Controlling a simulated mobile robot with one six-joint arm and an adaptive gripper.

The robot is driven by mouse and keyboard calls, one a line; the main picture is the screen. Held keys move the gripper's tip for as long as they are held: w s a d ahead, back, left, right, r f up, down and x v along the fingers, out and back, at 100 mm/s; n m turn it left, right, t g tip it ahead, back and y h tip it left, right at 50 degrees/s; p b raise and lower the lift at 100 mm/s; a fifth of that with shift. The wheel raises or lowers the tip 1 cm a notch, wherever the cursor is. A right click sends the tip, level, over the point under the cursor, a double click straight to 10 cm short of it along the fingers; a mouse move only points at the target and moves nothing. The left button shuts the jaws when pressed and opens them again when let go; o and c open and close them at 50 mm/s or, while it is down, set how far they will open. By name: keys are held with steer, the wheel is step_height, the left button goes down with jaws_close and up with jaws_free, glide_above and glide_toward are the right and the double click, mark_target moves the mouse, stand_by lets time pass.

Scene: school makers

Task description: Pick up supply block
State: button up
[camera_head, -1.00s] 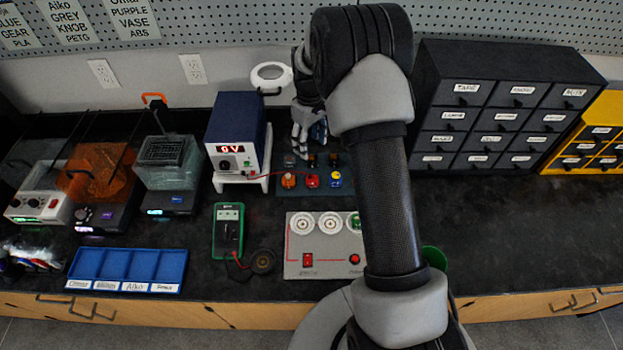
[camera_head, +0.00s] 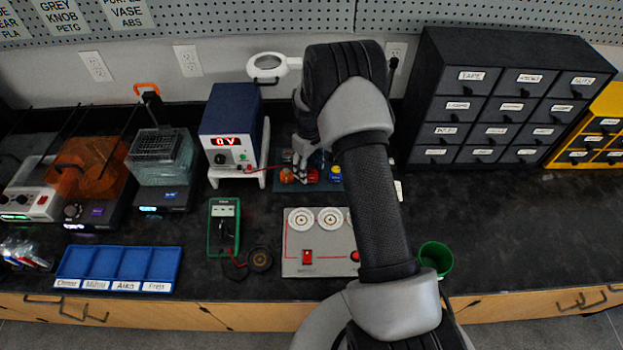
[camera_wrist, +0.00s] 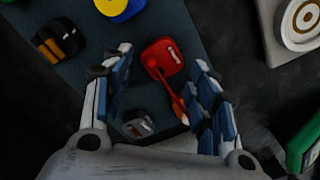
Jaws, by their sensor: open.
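The supply block appears to be the red block (camera_wrist: 162,57) with a white label and a red lead; it also shows on the dark blue mat in the head view (camera_head: 313,176). My gripper (camera_wrist: 162,62) is open, its blue-padded fingers on either side of the red block in the wrist view. In the head view my gripper (camera_head: 310,155) is low over the mat, just behind the block. I cannot tell whether the fingers touch it. The red lead passes close to the right finger. A grey block (camera_wrist: 138,125) lies between the fingers, nearer the palm.
An orange block (camera_head: 287,176) and a blue-yellow block (camera_head: 335,174) flank the red one. A black block (camera_wrist: 58,40) lies at left. The power supply (camera_head: 230,135) stands left, a grey panel (camera_head: 318,258) in front. The counter at right is mostly clear, with a green cup (camera_head: 436,256).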

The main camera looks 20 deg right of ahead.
steer(key=shift+f, duration=0.4)
steer(key=shift+r, duration=0.1)
steer(key=shift+c, duration=0.6)
steer(key=c, duration=0.8)
